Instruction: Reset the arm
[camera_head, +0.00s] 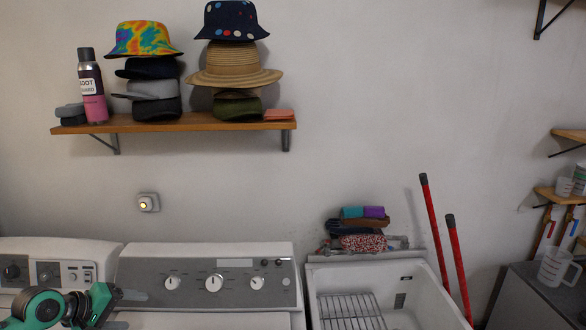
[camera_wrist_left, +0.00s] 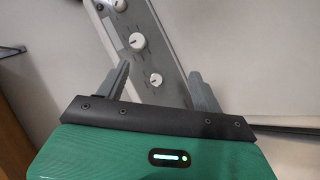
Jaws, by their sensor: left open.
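My left arm, green and black, is at the bottom left of the head view, in front of the washing machines. Its gripper (camera_head: 132,295) points to the right. In the left wrist view the gripper (camera_wrist_left: 160,82) has its two grey fingers spread well apart with nothing between them. Behind the fingers, the washer control panel (camera_wrist_left: 152,45) with white knobs runs diagonally. My right arm and gripper do not show in either view.
Two white washing machines (camera_head: 210,252) stand along the wall, with a white utility tub (camera_head: 445,310) holding a wire rack (camera_head: 350,312) beside them. A wooden shelf (camera_head: 190,123) with hats is above. Red-handled poles (camera_head: 435,225) lean right of the tub.

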